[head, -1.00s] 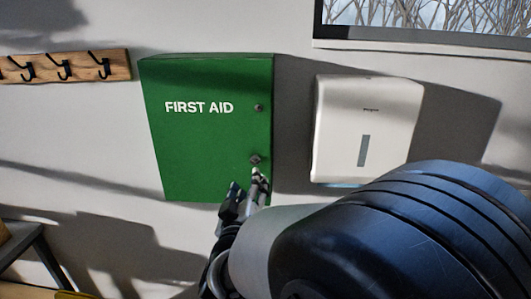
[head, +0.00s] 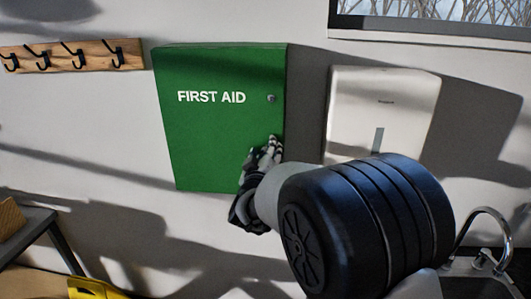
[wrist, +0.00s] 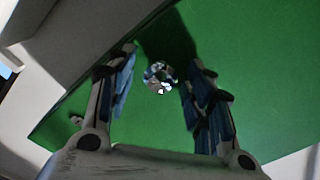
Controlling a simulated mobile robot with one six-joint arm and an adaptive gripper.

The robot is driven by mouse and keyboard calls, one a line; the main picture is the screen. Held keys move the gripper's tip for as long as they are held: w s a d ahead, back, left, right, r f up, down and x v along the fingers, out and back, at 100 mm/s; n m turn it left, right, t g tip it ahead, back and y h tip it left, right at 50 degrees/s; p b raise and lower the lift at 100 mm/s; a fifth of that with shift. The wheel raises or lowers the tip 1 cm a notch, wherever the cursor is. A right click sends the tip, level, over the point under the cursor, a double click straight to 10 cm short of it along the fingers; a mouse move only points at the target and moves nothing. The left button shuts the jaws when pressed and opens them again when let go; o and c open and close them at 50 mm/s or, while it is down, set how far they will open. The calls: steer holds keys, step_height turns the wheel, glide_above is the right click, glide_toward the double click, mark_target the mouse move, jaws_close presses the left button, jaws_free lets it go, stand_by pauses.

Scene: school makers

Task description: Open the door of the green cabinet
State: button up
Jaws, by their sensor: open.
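The green cabinet (head: 215,140), marked FIRST AID, hangs on the wall with its door shut. A small round metal fitting (head: 271,98) sits near the door's right edge. My gripper (head: 265,151) is at the lower right of the door and hides the lower knob in the head view. In the wrist view the green door (wrist: 250,60) fills much of the picture. The shiny round knob (wrist: 160,76) shows between the two open fingers of my gripper (wrist: 160,92). Whether the fingers touch the knob cannot be told.
A white dispenser (head: 385,105) hangs on the wall right of the cabinet, close to my arm. A wooden hook rail (head: 75,55) is at the left. A sink tap (head: 485,225) stands at the lower right. A yellow object (head: 95,288) lies low at the left.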

steer(key=shift+c, duration=0.4)
jaws_close()
